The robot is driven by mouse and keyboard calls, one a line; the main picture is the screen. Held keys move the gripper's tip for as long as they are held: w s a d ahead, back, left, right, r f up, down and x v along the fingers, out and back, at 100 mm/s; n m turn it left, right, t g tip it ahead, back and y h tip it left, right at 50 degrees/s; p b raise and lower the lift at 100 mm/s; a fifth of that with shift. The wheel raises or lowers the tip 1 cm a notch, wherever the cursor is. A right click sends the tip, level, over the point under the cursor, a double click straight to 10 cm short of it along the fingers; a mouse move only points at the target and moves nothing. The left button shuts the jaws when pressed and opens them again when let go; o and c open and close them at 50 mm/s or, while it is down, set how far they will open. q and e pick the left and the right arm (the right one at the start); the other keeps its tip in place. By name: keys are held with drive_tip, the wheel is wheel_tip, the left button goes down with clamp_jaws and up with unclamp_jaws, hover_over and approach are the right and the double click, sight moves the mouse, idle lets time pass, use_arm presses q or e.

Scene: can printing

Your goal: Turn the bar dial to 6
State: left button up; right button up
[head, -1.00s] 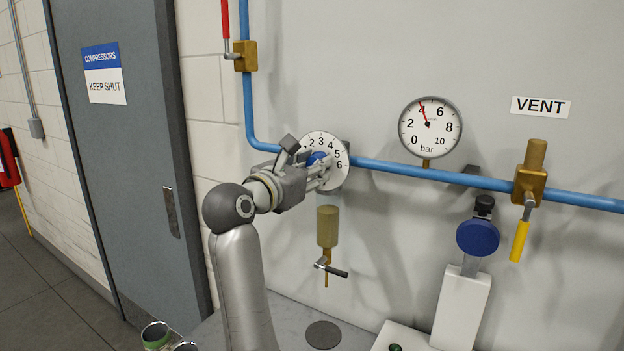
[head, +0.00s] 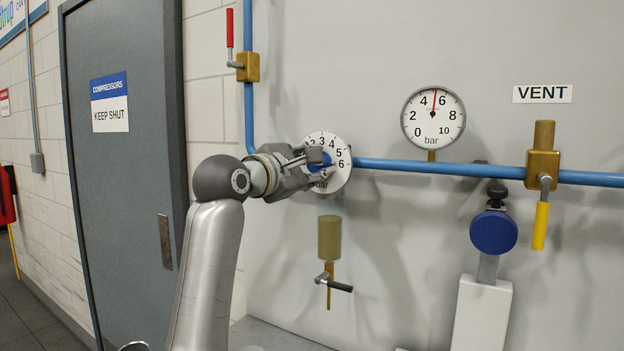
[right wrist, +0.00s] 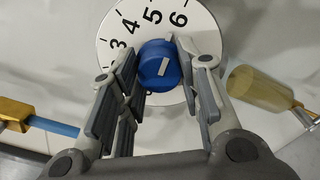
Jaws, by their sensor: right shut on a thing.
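The dial is a round white plate (head: 318,137) with black numbers, on the blue pipe in the head view. Its blue knob (right wrist: 158,66) is in the middle of the plate in the right wrist view, with a white mark on its face. The knob's pointer looks to be between 5 and 6. My right gripper (head: 319,162) is shut on the knob, a finger on each side, and partly hides it in the head view. The bar gauge (head: 433,117) has its red needle just past upright, a little above 5. My left gripper is not in view.
A yellow-handled VENT valve (head: 541,205) and a blue round knob (head: 493,232) are to the right. A red-handled valve (head: 248,67) is upper left, near a grey door (head: 130,190).

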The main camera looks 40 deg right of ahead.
drive_tip(key=shift+m+b, duration=0.3)
drive_tip(key=shift+m, duration=0.2)
drive_tip(key=o, duration=1)
drive_tip(key=shift+o, duration=0.2)
